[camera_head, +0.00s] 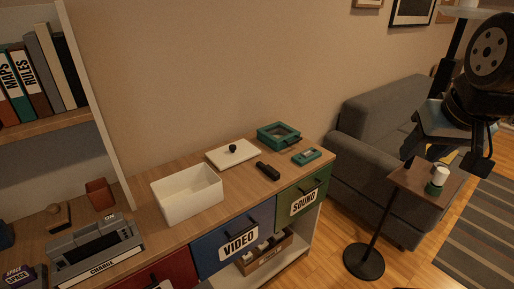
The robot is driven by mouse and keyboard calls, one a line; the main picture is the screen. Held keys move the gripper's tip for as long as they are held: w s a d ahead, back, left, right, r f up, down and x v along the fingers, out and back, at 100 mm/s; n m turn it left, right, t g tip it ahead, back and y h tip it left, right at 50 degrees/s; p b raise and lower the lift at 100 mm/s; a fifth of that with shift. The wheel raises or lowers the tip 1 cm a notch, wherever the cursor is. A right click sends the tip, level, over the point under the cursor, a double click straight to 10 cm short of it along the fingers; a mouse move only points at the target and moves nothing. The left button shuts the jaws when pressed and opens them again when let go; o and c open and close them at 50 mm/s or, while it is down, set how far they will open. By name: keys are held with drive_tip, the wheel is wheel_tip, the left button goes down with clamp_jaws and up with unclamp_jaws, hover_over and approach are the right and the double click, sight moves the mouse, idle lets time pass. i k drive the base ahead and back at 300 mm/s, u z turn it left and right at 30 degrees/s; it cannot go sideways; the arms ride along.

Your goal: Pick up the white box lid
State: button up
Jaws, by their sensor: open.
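The white box lid (220,158) lies flat on the wooden cabinet top, with a small black knob on its upper face. The open white box (188,200) stands to its left and nearer to me, apart from the lid. My gripper (446,158) hangs at the upper right, over the small side table area. It is open, with nothing seen between its fingers, and is far to the right of the lid.
A black remote (268,171), a teal box (278,136) and a small teal device (307,156) sit close right of the lid. A bookshelf (97,105) rises at left. A side table (410,183) holds a green-and-white object (437,179). A grey sofa (365,130) stands behind.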

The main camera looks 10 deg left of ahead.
sight(224, 157)
drive_tip(key=z, duration=0.05)
drive_tip(key=k, duration=1.1)
drive_tip(key=u, duration=1.3)
drive_tip(key=i, duration=1.5)
drive_tip(key=u, duration=0.05)
